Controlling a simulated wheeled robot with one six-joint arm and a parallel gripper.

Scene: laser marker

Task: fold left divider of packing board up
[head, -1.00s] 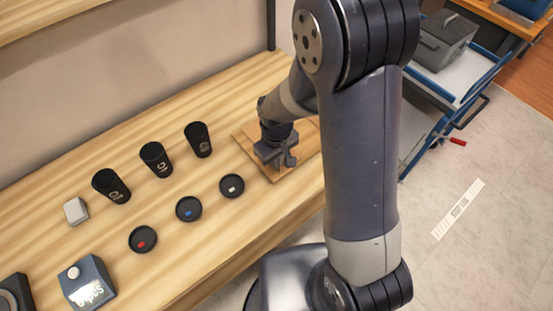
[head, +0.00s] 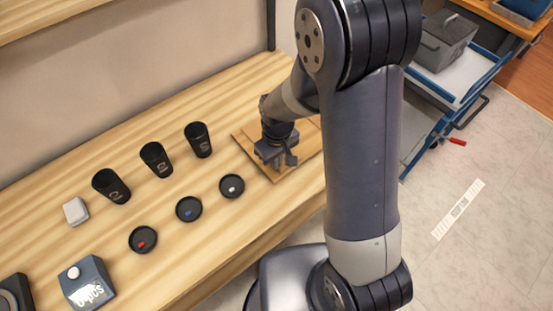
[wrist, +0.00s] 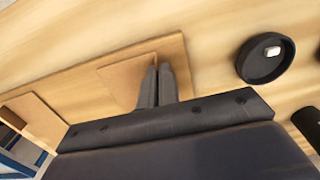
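The packing board (head: 251,152) is a flat light-wood board on the table, to the right of the black cups, partly hidden by my arm. In the wrist view the board (wrist: 178,52) carries a brown divider panel (wrist: 122,80) beside my fingers, and a second brown panel (wrist: 36,118) shows at the left. My gripper (head: 288,160) is low over the board. In the wrist view its two grey fingers (wrist: 157,72) are close together, with no object seen between them. The near panel's edge meets or passes behind one finger; contact and its exact tilt are unclear.
Several black cups, including one near the board (head: 198,140), stand on the table. Black lids, including one with a white mark (head: 232,186), lie in front. A blue-grey box (head: 87,283) is at the lower left. A blue cart (head: 440,95) stands at the right.

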